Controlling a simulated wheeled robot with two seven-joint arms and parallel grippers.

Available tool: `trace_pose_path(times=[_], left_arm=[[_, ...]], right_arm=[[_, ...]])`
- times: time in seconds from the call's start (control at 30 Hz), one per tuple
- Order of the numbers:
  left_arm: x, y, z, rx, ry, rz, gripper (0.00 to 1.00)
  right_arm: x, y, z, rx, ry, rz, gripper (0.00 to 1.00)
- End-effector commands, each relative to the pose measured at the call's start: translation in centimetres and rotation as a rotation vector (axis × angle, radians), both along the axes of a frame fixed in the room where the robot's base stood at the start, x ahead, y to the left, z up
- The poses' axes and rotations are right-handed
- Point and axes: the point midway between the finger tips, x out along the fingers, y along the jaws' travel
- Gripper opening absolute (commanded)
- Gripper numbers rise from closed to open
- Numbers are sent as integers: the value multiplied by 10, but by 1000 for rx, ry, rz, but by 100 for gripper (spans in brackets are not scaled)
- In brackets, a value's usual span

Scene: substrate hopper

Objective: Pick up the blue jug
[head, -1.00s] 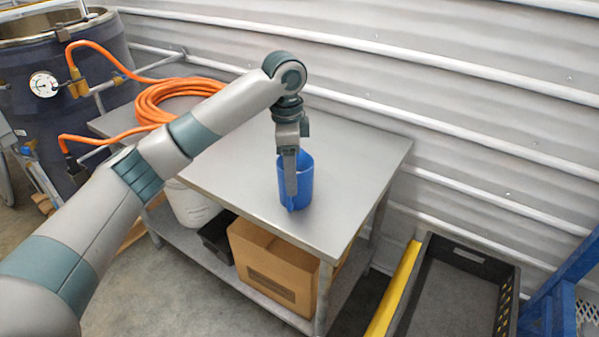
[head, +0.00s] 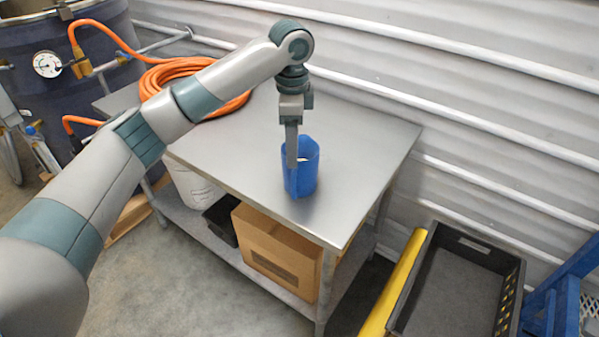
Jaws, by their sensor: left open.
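The blue jug (head: 308,172) stands upright on the grey metal table (head: 360,135), near its right part. My left gripper (head: 291,160) points down at the jug's near left side. One finger shows, overlapping the jug's rim and upper wall; the other finger is hidden or lined up behind it. The left gripper is open. I cannot tell whether the finger touches the jug. My right gripper is not in view.
An orange hose coil (head: 165,75) lies at the table's back left. A cardboard box (head: 275,258) and a white bucket (head: 192,187) sit on the lower shelf. A black crate (head: 455,285) stands at the right. A ribbed wall (head: 480,70) runs behind the table.

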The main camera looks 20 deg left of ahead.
Motion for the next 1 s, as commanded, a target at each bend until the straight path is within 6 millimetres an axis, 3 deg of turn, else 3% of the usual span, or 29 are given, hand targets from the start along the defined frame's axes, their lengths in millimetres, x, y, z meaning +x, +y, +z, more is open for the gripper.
trace_pose_path(times=[0.3,0.5,1.0], left_arm=[[-1,0,-56,0,3,1,58],[0,0,-81,-1,0,1,58],[0,0,-89,0,-1,1,58]], right_arm=[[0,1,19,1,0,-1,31],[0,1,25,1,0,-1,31],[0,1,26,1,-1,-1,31]])
